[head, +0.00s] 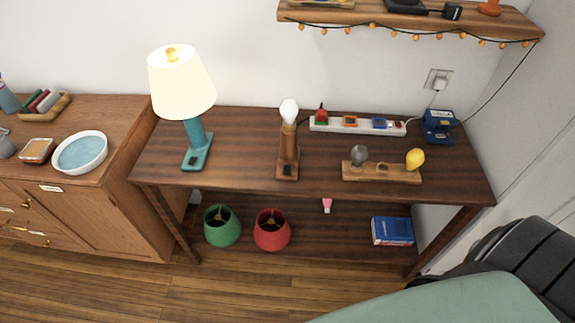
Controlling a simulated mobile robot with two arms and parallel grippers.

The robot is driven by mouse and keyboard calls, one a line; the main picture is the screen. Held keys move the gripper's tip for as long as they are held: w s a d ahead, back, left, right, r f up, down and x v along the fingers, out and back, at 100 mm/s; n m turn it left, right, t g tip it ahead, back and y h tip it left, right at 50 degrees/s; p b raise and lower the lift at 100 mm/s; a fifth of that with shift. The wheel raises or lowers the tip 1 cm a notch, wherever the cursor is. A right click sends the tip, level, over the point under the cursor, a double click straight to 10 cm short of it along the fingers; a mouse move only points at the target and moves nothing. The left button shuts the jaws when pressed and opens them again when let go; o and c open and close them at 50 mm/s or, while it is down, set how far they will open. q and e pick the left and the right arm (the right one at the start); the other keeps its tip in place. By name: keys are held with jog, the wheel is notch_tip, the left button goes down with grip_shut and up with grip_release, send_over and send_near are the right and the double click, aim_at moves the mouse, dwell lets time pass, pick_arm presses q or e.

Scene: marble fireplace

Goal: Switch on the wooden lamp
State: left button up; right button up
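The wooden lamp (288,145) stands upright at the middle of the dark wooden table. It has a brown wooden post and base and no shade. A white bulb (289,110) sits on top; I cannot tell whether it glows. A small dark patch, perhaps a switch (287,170), shows on the front of its base. A white power strip (355,124) with coloured sockets lies behind and to the right. A plug (321,116) sits at its left end, with a dark cord near it. Neither of my grippers is in view.
A teal lamp (195,140) with a cream shade stands left on the table (235,165). A wooden bulb holder (380,173) with a grey and a yellow bulb lies right. A blue device (438,126) stands behind. Green (222,228) and red (271,233) shades rest below.

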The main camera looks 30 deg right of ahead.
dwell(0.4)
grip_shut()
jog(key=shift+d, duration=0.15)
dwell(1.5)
